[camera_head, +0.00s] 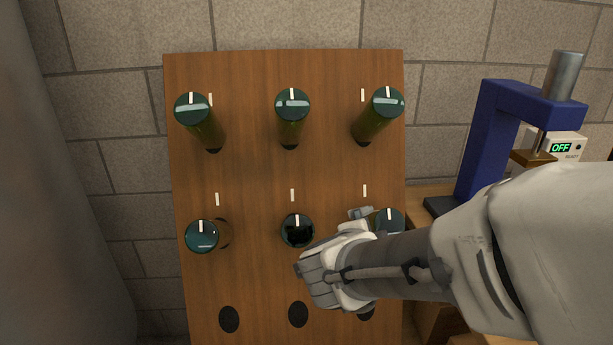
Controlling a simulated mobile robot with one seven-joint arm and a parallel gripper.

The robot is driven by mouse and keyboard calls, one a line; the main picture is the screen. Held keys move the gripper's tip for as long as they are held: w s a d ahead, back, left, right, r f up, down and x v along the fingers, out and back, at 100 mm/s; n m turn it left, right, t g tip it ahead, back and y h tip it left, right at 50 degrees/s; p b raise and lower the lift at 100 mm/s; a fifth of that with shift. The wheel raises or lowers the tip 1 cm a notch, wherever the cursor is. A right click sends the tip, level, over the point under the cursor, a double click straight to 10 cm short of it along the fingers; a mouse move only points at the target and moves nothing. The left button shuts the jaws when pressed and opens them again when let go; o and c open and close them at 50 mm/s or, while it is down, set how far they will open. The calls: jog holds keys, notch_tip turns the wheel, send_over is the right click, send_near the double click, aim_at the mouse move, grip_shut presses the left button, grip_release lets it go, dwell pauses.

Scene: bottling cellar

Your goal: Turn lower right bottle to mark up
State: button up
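The lower right bottle (391,217) sticks out of the wooden rack, its round dark green base toward me. A short white mark shows on the upper part of that base, looking about upright. The base's lower part is hidden by my arm. A white rack mark (364,190) is above and left of it. My gripper (362,213) is at this bottle, with one grey fingertip close against its left side. The other finger is hidden, so I cannot tell whether the fingers grip the bottle.
The wooden rack (248,180) holds other green bottles: three in the upper row, plus lower left (201,237) and lower middle (298,232). Empty dark holes (298,314) lie below. At right stand a blue press (484,135) and a box (565,147) reading OFF.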

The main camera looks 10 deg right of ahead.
jog(key=shift+v, duration=1.15)
jog(key=a+r+n+t+y, duration=0.2)
jog(key=a+r+n+y, duration=0.4)
jog(key=a+n+y, duration=0.4)
jog(key=s+d+f+n+g+h, duration=0.2)
jog(key=s+d+n+g, duration=0.15)
jog(key=s, duration=0.35)
jog(key=s+d+f+n+g+h, duration=0.1)
jog(key=s+d+f+n+g, duration=0.2)
jog(key=s+d+n, duration=0.3)
notch_tip(320, 180, up, 15)
jog(key=s+a+p, duration=0.1)
jog(key=p, duration=1.3)
jog(key=shift+a+m+p, duration=0.25)
jog(key=shift+m+p, duration=0.05)
jog(key=shift+m, duration=0.15)
jog(key=shift+f, duration=0.1)
